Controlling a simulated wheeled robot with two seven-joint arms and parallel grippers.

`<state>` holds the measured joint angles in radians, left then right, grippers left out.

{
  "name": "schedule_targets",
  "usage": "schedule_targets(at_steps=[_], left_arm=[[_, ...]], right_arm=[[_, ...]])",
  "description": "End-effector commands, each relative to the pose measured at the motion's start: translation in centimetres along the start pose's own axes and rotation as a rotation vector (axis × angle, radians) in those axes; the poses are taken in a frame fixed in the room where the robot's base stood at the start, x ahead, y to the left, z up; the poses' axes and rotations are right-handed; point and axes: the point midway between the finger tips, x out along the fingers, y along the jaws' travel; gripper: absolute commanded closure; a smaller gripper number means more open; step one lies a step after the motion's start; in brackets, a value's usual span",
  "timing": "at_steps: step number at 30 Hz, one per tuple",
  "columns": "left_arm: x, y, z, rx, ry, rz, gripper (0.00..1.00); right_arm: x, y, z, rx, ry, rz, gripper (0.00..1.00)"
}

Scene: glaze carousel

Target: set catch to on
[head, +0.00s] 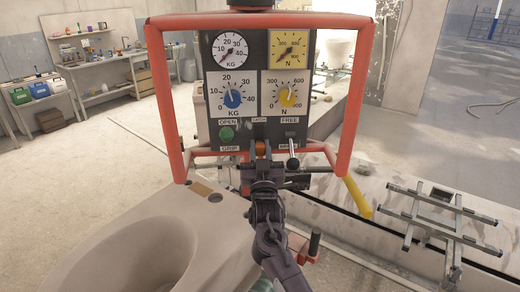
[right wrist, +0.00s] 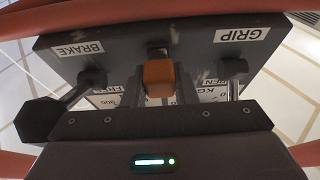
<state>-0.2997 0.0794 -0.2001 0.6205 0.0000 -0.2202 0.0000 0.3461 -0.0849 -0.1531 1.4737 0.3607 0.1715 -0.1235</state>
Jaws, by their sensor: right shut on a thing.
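The control panel (head: 258,95) stands upright inside a red tube frame. The catch (head: 260,147) is a small orange block low in the middle of the panel, under a small label that reads like CATCH. My right gripper (head: 261,155) comes up from below and is shut on the catch. In the right wrist view the orange catch (right wrist: 158,77) sits between the two dark fingers (right wrist: 157,92). The gripper hides part of the catch's slot, and I cannot read the catch's setting. My left gripper is not in view.
Close left of the catch is a green grip knob (head: 227,134); close right is the brake lever (head: 293,160) with a dark ball end. The red frame (head: 361,90) surrounds the panel. A metal rack (head: 435,228) stands at the right.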

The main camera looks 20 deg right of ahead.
Motion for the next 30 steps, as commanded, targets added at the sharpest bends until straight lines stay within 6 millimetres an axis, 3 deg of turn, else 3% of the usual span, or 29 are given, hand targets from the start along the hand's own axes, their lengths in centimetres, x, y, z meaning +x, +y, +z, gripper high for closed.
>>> schedule_targets(at_steps=[4, 5, 10, 20, 30], left_arm=[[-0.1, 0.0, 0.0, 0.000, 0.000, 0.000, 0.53], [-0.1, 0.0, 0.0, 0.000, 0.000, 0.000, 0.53], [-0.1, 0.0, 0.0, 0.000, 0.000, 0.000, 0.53], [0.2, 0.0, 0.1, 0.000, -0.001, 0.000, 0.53], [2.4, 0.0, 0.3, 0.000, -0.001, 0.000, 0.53]], right_arm=[[-0.3, -0.1, 0.6, -0.002, -0.015, -0.002, 1.00], [-0.3, -0.1, 0.6, -0.003, -0.015, -0.002, 0.74], [-0.2, -0.1, 0.5, -0.002, -0.013, -0.002, 0.53], [-0.7, -0.1, 0.5, -0.002, -0.011, -0.002, 0.53], [-6.1, 0.0, 0.7, -0.002, -0.012, -0.002, 0.53]])
